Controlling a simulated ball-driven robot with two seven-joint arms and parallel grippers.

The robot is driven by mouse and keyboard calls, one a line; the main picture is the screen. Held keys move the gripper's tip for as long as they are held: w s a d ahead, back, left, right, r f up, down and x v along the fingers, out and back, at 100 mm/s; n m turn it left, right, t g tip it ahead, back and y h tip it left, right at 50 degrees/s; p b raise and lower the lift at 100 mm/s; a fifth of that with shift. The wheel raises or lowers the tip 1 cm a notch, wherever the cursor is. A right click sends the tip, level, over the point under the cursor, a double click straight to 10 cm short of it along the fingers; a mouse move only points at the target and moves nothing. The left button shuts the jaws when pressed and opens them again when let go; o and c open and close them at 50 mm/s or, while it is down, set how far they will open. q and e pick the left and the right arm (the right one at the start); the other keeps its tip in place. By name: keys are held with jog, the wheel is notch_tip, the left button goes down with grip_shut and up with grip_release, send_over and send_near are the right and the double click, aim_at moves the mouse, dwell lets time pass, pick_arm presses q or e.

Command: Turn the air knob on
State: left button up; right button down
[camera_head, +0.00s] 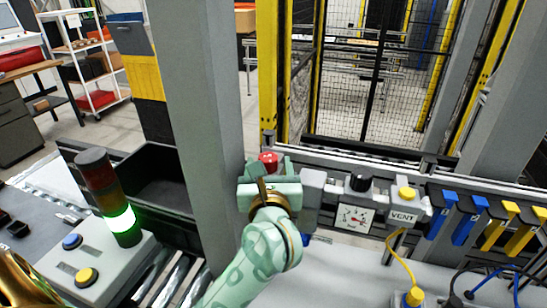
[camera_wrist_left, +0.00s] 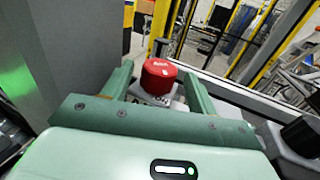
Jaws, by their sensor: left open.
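A round red knob (camera_head: 268,158) with small white lettering stands on the grey rail fixture, just past my left gripper (camera_head: 268,170). In the left wrist view the red knob (camera_wrist_left: 159,72) sits centred between the two green fingertips of my gripper (camera_wrist_left: 158,80). The fingers are open, one on either side, with no clear contact. The lettering is too small to read. The knob's base is partly hidden behind the gripper in the head view. My right gripper is not in view.
Right of the gripper are a black knob (camera_head: 360,183), a pressure gauge (camera_head: 354,217) and a yellow button (camera_head: 407,193) above a VENT label. A grey post (camera_head: 195,110) stands close left. A lit stack lamp (camera_head: 108,200) and a black bin (camera_head: 160,170) are further left.

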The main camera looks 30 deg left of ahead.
pick_arm(q)
jog(key=shift+s+r, duration=0.1)
jog(key=shift+s, duration=0.05)
jog(key=c, duration=1)
jog(key=shift+w+d+n+g+y, duration=0.1)
jog(key=shift+d+n+g+y, duration=0.05)
jog(key=shift+n+g+y, duration=0.4)
jog(key=shift+w+d+n+g+y, duration=0.1)
jog(key=shift+n+g+y, duration=0.3)
jog(key=shift+y, duration=0.25)
jog(key=shift+n+y, duration=0.25)
jog(key=shift+y, duration=0.05)
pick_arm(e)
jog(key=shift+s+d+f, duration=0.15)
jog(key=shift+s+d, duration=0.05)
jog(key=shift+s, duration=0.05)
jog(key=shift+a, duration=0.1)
pick_arm(q)
jog(key=o, duration=1)
